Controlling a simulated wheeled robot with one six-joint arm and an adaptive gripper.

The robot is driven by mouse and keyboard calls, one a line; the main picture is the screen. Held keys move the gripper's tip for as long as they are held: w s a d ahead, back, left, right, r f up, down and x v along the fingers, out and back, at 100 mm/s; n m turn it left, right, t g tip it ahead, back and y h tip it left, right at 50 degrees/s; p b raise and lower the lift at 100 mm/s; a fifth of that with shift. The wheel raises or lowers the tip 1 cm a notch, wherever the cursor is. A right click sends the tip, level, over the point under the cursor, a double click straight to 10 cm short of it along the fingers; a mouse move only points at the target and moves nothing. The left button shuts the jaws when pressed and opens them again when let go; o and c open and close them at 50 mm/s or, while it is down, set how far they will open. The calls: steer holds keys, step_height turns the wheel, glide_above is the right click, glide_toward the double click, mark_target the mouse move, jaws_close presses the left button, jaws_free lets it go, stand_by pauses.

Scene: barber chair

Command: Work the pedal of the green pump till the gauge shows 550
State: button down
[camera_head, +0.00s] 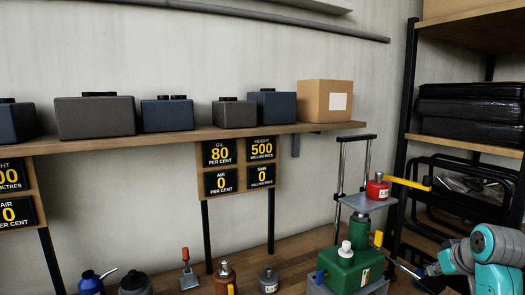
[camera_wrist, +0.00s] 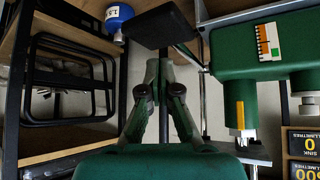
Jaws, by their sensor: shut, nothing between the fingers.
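The green pump (camera_head: 350,268) stands on the bench at the lower right of the head view, with a white knob, a short yellow part and a striped label. The wrist view shows the pump upside down (camera_wrist: 235,65). A dark flat pad (camera_wrist: 158,27), probably its pedal, lies just beyond my gripper (camera_wrist: 161,62). My gripper is shut and empty, its fingertips close to the pad; I cannot tell whether they touch. The gauge board (camera_head: 238,167) near the pump reads height 500, oil 80, air 0 and another 0.
A red weight (camera_head: 377,188) sits on the pump's raised platform, near a yellow handle (camera_head: 410,183). A blue weight (camera_wrist: 118,17) shows in the wrist view. Several small pumps and weights stand left on the bench. A black-posted shelf (camera_head: 405,100) stands at right.

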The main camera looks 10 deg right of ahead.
mark_target(428, 293)
steer(key=shift+f, duration=1.35)
steer(key=f, duration=0.5)
steer(key=shift+w+a+f, duration=0.1)
steer(key=shift+w, duration=0.15)
steer(key=shift+s+r, duration=0.15)
steer(key=shift+r, duration=1.35)
steer(key=shift+s+r, duration=0.15)
steer(key=shift+r, duration=1.3)
steer(key=shift+f, duration=0.1)
